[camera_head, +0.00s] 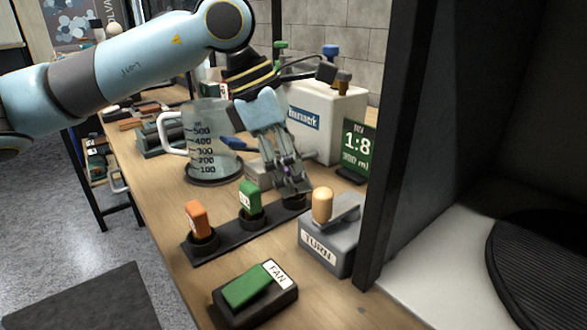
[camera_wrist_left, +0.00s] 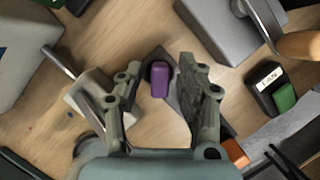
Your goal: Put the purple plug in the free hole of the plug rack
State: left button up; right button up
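The dark plug rack (camera_head: 225,235) lies on the bench with an orange plug (camera_head: 197,218) and a green plug (camera_head: 250,196) standing in it. My left gripper (camera_head: 293,192) is above the rack's far right end. In the left wrist view the purple plug (camera_wrist_left: 159,80) sits between the fingers of the left gripper (camera_wrist_left: 160,88), with a gap on both sides. The gripper is open. The purple plug appears to stand at the rack's end hole, but its base is hard to see. In the head view the fingers mostly hide it. My right gripper is out of view.
A grey box with a wooden-knobbed lever (camera_head: 322,205) stands right of the rack. A FAN switch (camera_head: 255,293) is in front. A measuring jug (camera_head: 207,140), a white machine (camera_head: 325,120) and a green 1:8 sign (camera_head: 357,150) stand behind. A dark post (camera_head: 400,150) rises at right.

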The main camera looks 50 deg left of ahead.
pick_arm(q)
jog(key=shift+o, duration=0.3)
notch_tip(320, 180, up, 10)
jog(key=shift+r, duration=0.1)
dwell(0.3)
dwell(0.5)
